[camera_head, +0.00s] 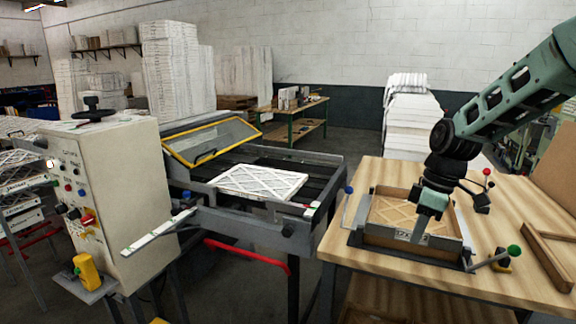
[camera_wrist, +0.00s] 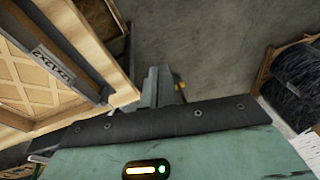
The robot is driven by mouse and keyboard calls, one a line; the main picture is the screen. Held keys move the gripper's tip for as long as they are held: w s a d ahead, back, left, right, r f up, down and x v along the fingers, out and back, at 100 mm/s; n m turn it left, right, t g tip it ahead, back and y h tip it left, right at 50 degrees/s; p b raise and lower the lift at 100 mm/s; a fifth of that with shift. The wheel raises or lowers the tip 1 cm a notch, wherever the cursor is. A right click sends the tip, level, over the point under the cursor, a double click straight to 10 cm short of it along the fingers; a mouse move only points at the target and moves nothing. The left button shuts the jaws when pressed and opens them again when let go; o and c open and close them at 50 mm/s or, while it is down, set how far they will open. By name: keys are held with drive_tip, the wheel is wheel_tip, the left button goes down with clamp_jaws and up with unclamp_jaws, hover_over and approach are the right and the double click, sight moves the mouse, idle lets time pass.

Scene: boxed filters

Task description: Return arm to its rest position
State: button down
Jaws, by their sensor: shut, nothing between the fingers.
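My arm reaches in from the upper right of the head view. My gripper (camera_head: 419,230) points down over the front part of a wooden-framed filter (camera_head: 385,207) held in a grey fixture (camera_head: 357,238) on the wooden table. Its fingers are together with nothing between them. I cannot tell whether the fingertips touch the frame. In the wrist view, the gripper's fingers (camera_wrist: 160,86) show beyond the dark plate, against the grey floor. The fixture and a latticed filter (camera_wrist: 30,80) lie to their left there.
The wooden table (camera_head: 345,260) carries lever handles with green and red knobs and an empty wooden frame (camera_head: 552,250) at right. A machine with a white filter (camera_head: 262,182) and yellow-edged guard (camera_head: 212,142) stands left. White stacks (camera_head: 410,110) stand behind the table.

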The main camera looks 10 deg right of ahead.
drive_tip(key=s+a+f+h+b, duration=0.1)
drive_tip(key=s+a, duration=0.4)
drive_tip(key=a, duration=0.2)
drive_tip(key=s+a+f+b, duration=0.1)
drive_tip(key=s+a, duration=0.4)
drive_tip(key=a, duration=0.3)
drive_tip(key=s+a+f+m+b, duration=0.1)
drive_tip(key=s+a, duration=0.2)
drive_tip(key=s, duration=0.5)
drive_tip(key=s+a+f+m+b, duration=0.1)
drive_tip(key=s+a+f+b, duration=0.1)
drive_tip(key=s, duration=0.7)
drive_tip(key=shift+a+m+h, duration=0.3)
drive_tip(key=shift+a+h, duration=0.1)
drive_tip(key=shift+a, duration=0.2)
drive_tip(key=shift+f, duration=0.1)
